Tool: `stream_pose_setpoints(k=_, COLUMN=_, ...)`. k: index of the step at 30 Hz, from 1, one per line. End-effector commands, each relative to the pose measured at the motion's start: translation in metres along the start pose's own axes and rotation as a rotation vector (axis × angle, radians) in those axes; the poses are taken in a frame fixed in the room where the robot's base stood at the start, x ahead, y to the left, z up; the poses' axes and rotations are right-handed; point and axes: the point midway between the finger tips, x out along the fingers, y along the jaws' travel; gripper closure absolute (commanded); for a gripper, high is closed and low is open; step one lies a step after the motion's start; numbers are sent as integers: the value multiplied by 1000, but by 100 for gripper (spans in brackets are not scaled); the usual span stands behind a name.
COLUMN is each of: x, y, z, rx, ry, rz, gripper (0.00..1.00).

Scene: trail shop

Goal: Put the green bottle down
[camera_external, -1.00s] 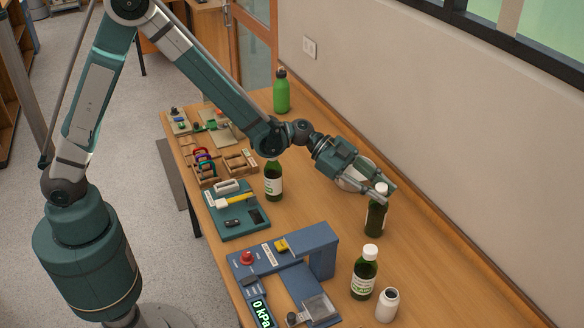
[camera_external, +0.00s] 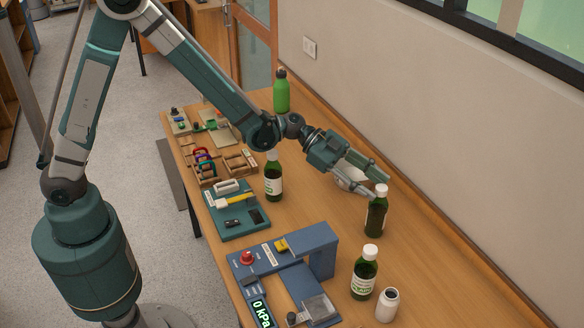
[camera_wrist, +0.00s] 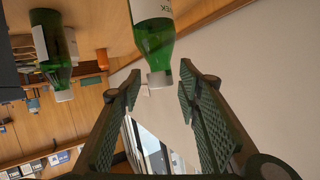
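A dark green bottle (camera_external: 376,216) with a white cap and a pale label stands upright on the table, near the wall side. My gripper (camera_external: 379,184) is at its cap with fingers spread. In the wrist view the bottle (camera_wrist: 152,38) appears beyond the fingertips, its white cap between the two open fingers (camera_wrist: 160,74), with gaps at both sides. The gripper looks empty. Similar dark green bottles stand in front (camera_external: 364,272) and to the left (camera_external: 273,182). A brighter green bottle (camera_external: 281,92) with a dark cap stands at the back.
A small white jar (camera_external: 387,305) stands beside the front bottle. A blue device (camera_external: 318,248) with a red knob and pressure display is at the front edge. A teal tool tray (camera_external: 228,220) and wooden organisers (camera_external: 240,161) lie left.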

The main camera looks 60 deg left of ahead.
Motion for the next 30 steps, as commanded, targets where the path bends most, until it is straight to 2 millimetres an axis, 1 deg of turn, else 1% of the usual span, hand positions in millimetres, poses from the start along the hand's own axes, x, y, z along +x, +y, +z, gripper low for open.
stream_pose_setpoints(k=1, x=-10, y=-1, z=0, rx=-1, ry=0, rz=-2, gripper=66)
stream_pose_setpoints(k=6, x=-38, y=-1, z=0, rx=-1, ry=0, rz=-2, gripper=66)
stream_pose_setpoints(k=12, x=-67, y=-1, z=0, rx=-1, ry=0, rz=-2, gripper=66)
stream_pose_setpoints(k=15, x=-77, y=0, z=0, rx=0, ry=0, rz=-1, gripper=66)
stream_pose_setpoints(k=21, x=-87, y=0, z=0, rx=0, ry=0, rz=-1, gripper=66)
stream_pose_setpoints(k=30, x=-88, y=0, z=0, rx=0, ry=0, rz=0, gripper=66)
